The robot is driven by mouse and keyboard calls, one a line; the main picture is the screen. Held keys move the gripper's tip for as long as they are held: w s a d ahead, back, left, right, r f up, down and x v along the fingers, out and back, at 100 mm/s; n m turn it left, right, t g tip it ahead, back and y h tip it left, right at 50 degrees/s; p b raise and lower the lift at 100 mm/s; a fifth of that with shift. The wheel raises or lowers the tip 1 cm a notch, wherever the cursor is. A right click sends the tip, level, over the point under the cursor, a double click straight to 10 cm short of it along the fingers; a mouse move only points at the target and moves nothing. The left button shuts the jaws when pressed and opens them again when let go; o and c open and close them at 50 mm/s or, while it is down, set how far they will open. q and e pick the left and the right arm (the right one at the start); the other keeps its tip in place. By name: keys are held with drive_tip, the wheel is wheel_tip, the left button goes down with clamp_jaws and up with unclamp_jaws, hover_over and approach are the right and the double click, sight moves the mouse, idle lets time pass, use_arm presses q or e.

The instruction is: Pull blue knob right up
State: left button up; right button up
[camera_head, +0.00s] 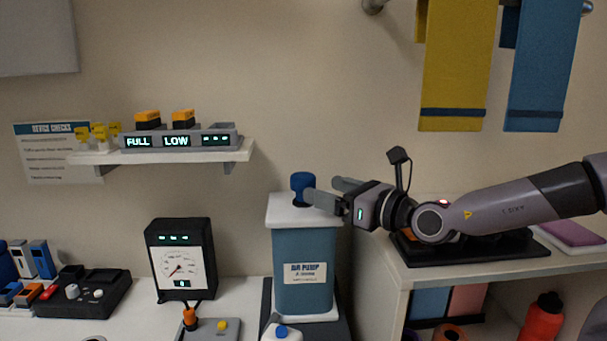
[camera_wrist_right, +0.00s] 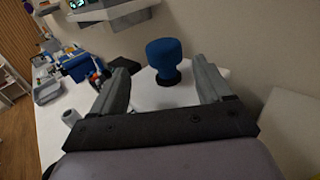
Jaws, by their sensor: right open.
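The blue knob (camera_head: 301,183) stands upright on the white top of the air pump (camera_head: 302,250), a blue-grey box with a label. My right gripper (camera_head: 322,192) comes in from the right at the knob's height, with its fingertips close to the knob. In the right wrist view, the blue knob (camera_wrist_right: 164,58) sits on a short dark collar on the white lid, just beyond and between the two fingers. The right gripper (camera_wrist_right: 158,78) is open and empty there. Contact with the knob cannot be made out. My left gripper is in neither view.
A wall shelf (camera_head: 165,153) with a charger showing FULL and LOW hangs at the upper left. A dial gauge (camera_head: 180,262) stands left of the pump. A white shelf unit (camera_head: 400,285) is at the right, under my right arm. Yellow and blue towels (camera_head: 457,70) hang above.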

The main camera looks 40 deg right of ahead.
sight(313, 184)
drive_tip(key=shift+w+d, duration=0.3)
drive_tip(key=shift+w+a+r+p, duration=0.2)
drive_tip(key=shift+w+p, duration=0.2)
drive_tip(key=shift+w, duration=0.25)
drive_tip(key=shift+w+a+f+p, duration=0.15)
drive_tip(key=shift+w+p, duration=0.3)
drive_tip(key=shift+w, duration=1.05)
drive_tip(key=shift+w+f, duration=0.1)
drive_tip(key=shift+w, duration=0.3)
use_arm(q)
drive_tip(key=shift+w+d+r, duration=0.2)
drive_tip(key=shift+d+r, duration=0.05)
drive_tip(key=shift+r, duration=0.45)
use_arm(e)
drive_tip(key=shift+w, duration=0.85)
drive_tip(key=shift+w, duration=0.1)
